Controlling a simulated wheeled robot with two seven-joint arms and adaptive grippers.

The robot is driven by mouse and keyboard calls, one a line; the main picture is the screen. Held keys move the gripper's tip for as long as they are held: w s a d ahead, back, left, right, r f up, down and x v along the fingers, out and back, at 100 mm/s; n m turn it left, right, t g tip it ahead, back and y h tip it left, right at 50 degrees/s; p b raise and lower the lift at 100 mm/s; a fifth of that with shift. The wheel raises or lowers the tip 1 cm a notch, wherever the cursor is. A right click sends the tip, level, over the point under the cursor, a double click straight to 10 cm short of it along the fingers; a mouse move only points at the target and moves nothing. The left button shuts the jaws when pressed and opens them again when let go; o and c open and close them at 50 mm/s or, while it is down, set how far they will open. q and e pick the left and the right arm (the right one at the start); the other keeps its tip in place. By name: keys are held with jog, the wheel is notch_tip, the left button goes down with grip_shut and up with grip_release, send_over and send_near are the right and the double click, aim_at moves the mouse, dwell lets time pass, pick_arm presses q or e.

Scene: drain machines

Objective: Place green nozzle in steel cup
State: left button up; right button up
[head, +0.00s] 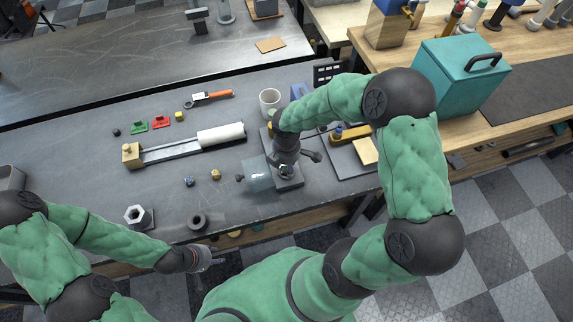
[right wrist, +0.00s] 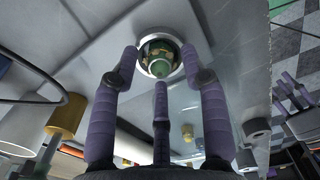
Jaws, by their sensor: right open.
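The likely green nozzle is a round green piece (right wrist: 160,73) in the right wrist view. It sits inside a pale metal ring (right wrist: 143,58) and lies between and beyond my fingertips. My right gripper (right wrist: 161,66) is open, its purple fingers spread around the ring. In the head view my right gripper (head: 286,160) is over the grey machine base (head: 290,183) and partly hides what is under it. A light grey cup (head: 270,97), perhaps the steel cup, stands just behind it. My left gripper (head: 203,258) hangs off the bench's front edge; its jaws are too small to read.
A slide device with a white cylinder (head: 220,135) lies left of the machine. Small coloured blocks, an orange wrench (head: 210,96), a hex nut (head: 138,215) and a dark ring (head: 197,221) lie on the bench. A teal box (head: 450,80) stands at right.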

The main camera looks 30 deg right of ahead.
aim_at(286, 168)
notch_tip(286, 168, up, 12)
jog(key=p, duration=0.5)
